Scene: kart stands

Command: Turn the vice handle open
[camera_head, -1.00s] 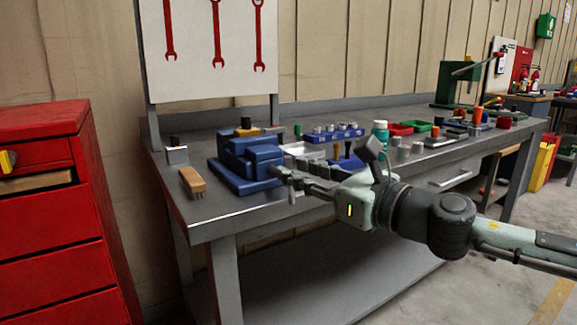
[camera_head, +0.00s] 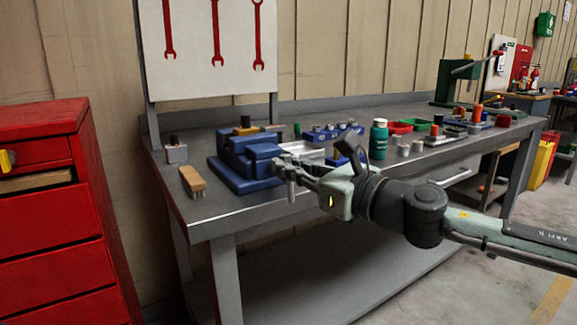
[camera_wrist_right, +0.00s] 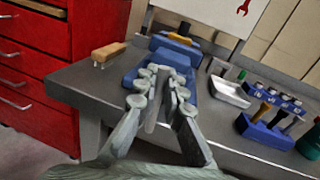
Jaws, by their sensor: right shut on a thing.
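The blue vice (camera_head: 243,162) stands near the front left of the grey workbench; it also shows ahead of my fingers in the wrist view (camera_wrist_right: 165,50). My right gripper (camera_head: 287,168) is at the right, screw end of the vice, with its fingers shut on the vice handle (camera_head: 291,190). A short grey piece of the handle hangs below the fingertips. In the wrist view, the fingers (camera_wrist_right: 164,88) lie close together in front of the vice and hide most of the handle. My left gripper is in neither view.
A wooden brush (camera_head: 192,180) lies left of the vice. A pale tray (camera_head: 303,151), a blue socket rack (camera_head: 330,133) and a green bottle (camera_head: 379,140) stand to the right. A red drawer cabinet (camera_head: 55,220) stands left of the bench (camera_head: 210,215).

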